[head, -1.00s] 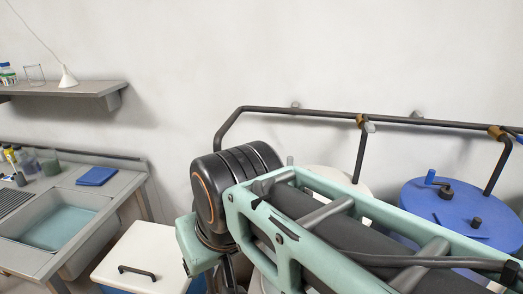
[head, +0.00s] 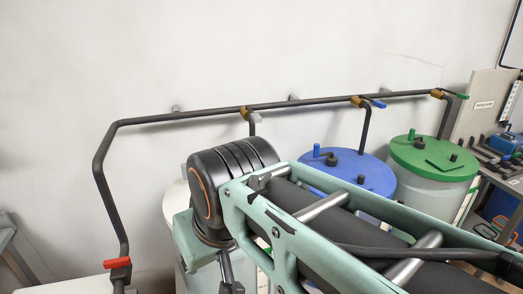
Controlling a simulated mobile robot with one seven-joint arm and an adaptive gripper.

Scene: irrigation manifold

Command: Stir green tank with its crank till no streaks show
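The green tank stands at the right, with a green lid (head: 420,153) and a pale, cloudy-looking body (head: 424,194). Its crank (head: 411,134) has an upright green handle and sits at the left rear part of the lid. A green flap or plate and a small dark knob are also on the lid. I cannot make out any streaks from here. My arm crosses the lower middle of the view, in front of the tanks and to the left of the green one. My gripper is not in view.
A blue-lidded tank (head: 372,172) with a blue crank stands left of the green tank. A white-topped tank (head: 178,204) is partly behind my arm. A dark pipe (head: 200,116) with valves runs above them. A cluttered bench (head: 505,172) stands at the far right.

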